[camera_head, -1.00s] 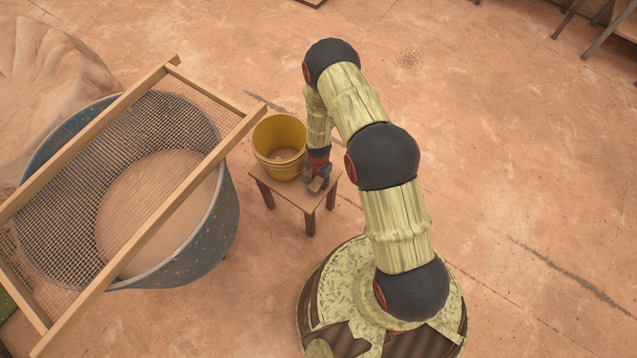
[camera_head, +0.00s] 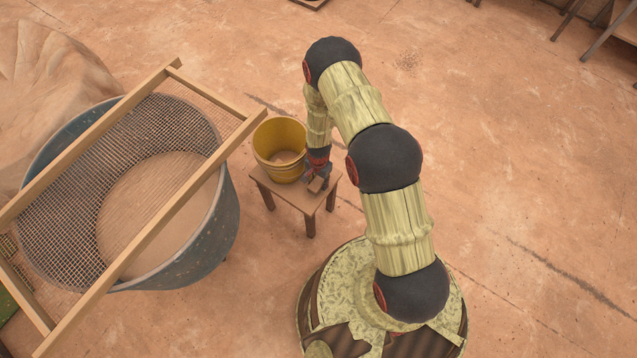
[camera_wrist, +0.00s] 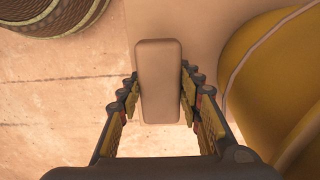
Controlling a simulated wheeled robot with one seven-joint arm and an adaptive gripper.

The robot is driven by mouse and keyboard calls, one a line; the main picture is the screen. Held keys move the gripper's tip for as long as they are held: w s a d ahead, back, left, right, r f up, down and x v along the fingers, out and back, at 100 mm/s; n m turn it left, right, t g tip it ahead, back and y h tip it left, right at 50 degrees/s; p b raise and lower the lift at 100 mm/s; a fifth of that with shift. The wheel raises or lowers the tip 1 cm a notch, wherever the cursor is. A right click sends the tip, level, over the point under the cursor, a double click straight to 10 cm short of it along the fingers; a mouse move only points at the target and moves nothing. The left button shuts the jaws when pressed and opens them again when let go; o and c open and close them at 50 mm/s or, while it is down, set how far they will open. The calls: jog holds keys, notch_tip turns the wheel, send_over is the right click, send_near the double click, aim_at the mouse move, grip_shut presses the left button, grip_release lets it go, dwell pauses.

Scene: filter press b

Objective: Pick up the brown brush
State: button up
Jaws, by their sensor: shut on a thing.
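The brown brush (camera_wrist: 158,80) shows in the wrist view as a long tan block with rounded corners, lying between my gripper's fingers. My gripper (camera_wrist: 160,98) is shut on it, with a finger along each long side. In the head view the brush (camera_head: 317,185) is a small brown block at my gripper (camera_head: 317,177), at the top of the small wooden stool (camera_head: 290,189). I cannot tell whether the brush touches the stool top. My fingers hide part of its sides.
A yellow bucket (camera_head: 279,150) stands on the stool, close beside my gripper; it also shows in the wrist view (camera_wrist: 265,75). A large grey tub (camera_head: 190,250) with a wood-framed sieve (camera_head: 150,215) on top stands at the left.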

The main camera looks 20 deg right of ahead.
jog(key=s+a+r+p, duration=0.2)
jog(key=s+r+p, duration=0.2)
jog(key=s+r, duration=0.7)
jog(key=s, duration=0.3)
jog(key=o, duration=0.7)
jog(key=shift+w, duration=0.1)
jog(key=shift+c, duration=0.2)
jog(key=c, duration=0.5)
